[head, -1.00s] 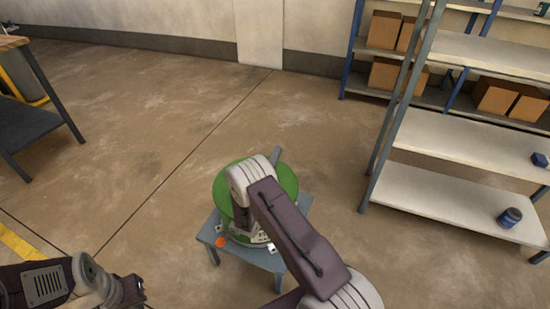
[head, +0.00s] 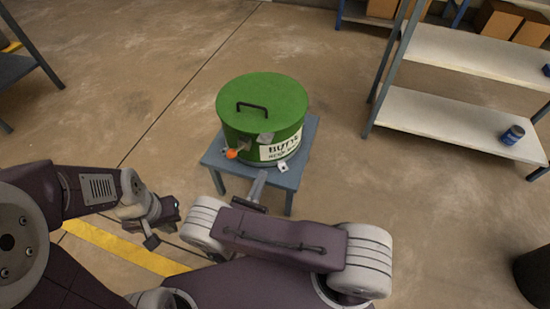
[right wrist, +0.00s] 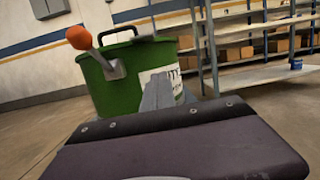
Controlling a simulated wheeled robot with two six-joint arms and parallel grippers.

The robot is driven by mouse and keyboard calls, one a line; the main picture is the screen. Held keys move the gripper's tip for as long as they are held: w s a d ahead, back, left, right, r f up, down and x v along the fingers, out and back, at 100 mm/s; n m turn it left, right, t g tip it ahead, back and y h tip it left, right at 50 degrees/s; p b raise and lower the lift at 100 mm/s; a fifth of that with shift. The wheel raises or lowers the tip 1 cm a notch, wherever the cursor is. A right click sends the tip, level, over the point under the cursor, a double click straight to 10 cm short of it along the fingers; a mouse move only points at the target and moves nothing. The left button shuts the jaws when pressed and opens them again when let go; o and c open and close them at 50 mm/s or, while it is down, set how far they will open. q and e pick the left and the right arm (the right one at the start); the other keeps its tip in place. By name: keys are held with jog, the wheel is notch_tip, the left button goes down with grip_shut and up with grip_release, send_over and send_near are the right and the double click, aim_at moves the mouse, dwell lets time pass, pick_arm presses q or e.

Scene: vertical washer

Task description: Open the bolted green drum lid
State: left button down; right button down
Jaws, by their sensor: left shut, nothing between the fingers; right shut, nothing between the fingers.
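A green drum (head: 255,128) with a white label stands upright on a small grey-blue table (head: 309,130). Its green lid (head: 275,92) is on top and carries a black handle (head: 252,107). An orange knob (head: 232,154) sits on the drum's front; in the right wrist view the knob (right wrist: 80,38) is on a lever from a grey bracket (right wrist: 115,68). My right gripper (head: 259,182) is shut and empty, in front of the drum near the table's front edge. It also shows in the right wrist view (right wrist: 158,92), overlapping the label. My left gripper (head: 172,208) is shut and empty, left of the table.
A shelf rack (head: 440,120) with a blue can (head: 512,135) stands to the right. Cardboard boxes (head: 497,22) are on shelving behind. A dark object (head: 534,275) stands at lower right. The floor left of the drum is clear.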

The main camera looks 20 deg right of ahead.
jog(key=shift+t, duration=0.3)
jog(key=b+x, duration=0.1)
jog(key=x, duration=0.2)
jog(key=b+x, duration=0.1)
jog(key=x, duration=0.2)
jog(key=f+b+x, duration=0.1)
jog(key=b+x, duration=0.1)
jog(key=x, duration=0.1)
jog(key=shift+w, duration=0.35)
jog(key=shift+y, duration=0.4)
jog(key=r, duration=0.4)
jog(key=shift+s+a+r+b, duration=0.1)
jog(key=shift+a+r+b, duration=0.05)
jog(key=shift+a+b, duration=0.15)
